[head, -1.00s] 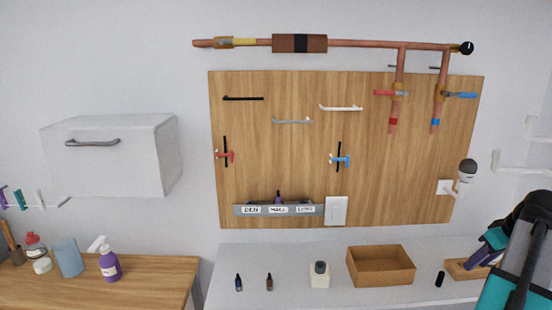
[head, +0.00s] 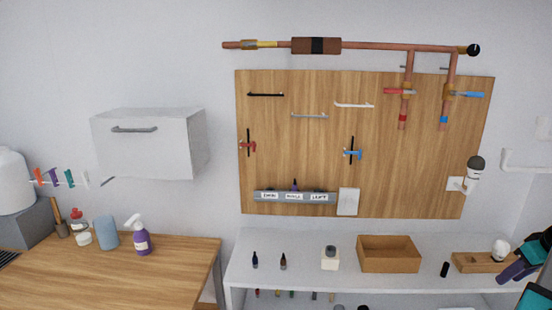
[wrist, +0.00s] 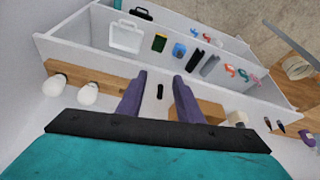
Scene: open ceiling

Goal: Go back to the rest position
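My gripper (wrist: 158,95) shows in the wrist view with its two purple fingers spread apart and nothing between them. A small black cylinder on the shelf shows past the gap, apart from the fingers. In the head view my gripper (head: 524,262) is at the right edge, beside the wooden holder (head: 480,262) with a white bulb (head: 500,249); part of it is cut off by the frame.
A white shelf unit (head: 340,284) carries an open cardboard box (head: 388,254), a black cylinder (head: 445,269) and small bottles. A wooden pegboard (head: 300,160) hangs behind. A wooden counter (head: 130,275) with a purple spray bottle (head: 142,240) stands left.

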